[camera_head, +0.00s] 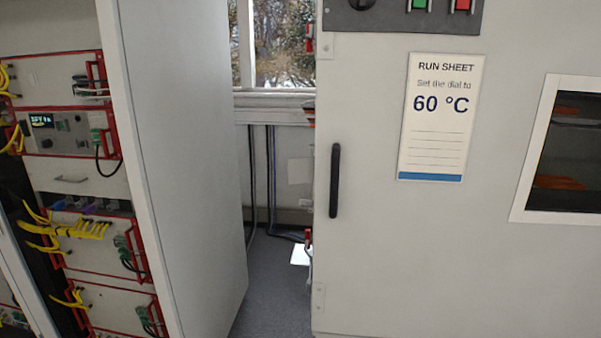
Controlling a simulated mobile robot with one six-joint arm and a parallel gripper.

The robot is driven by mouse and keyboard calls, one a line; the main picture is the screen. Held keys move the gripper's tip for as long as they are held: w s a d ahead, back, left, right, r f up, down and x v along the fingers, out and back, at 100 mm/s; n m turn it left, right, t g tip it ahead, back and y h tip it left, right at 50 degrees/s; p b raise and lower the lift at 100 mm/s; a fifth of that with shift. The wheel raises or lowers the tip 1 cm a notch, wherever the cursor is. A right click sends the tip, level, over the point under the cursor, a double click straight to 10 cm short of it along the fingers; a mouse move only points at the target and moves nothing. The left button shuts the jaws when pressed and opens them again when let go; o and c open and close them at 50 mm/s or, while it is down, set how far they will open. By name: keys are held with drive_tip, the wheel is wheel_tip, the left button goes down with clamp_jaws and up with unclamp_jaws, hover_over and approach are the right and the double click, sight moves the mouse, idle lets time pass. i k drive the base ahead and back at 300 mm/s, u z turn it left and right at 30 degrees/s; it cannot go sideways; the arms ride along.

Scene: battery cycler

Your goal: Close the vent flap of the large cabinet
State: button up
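The large light grey cabinet (380,260) fills the right side of the head view. Its front door has a black vertical handle (335,180) near the left edge and a framed window (570,150) at the right. I cannot make out a vent flap on the part of the cabinet that shows. The cabinet's top and right side are out of the picture, and its left side is seen almost edge-on. Small red parts (309,38) stick out at its left edge; what they are is unclear. My gripper is not in view.
A control panel (400,14) with a black knob and green and red switches sits above a run sheet (437,117) reading 60 °C. An equipment rack (185,150) with yellow cables stands at the left. A narrow floor gap (272,285) lies between, with a window behind.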

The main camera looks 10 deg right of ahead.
sight(300, 170)
drive_tip(key=u, duration=0.15)
drive_tip(key=i, duration=0.95)
drive_tip(key=z, duration=0.7)
drive_tip(key=k, duration=0.15)
drive_tip(key=u, duration=2.6)
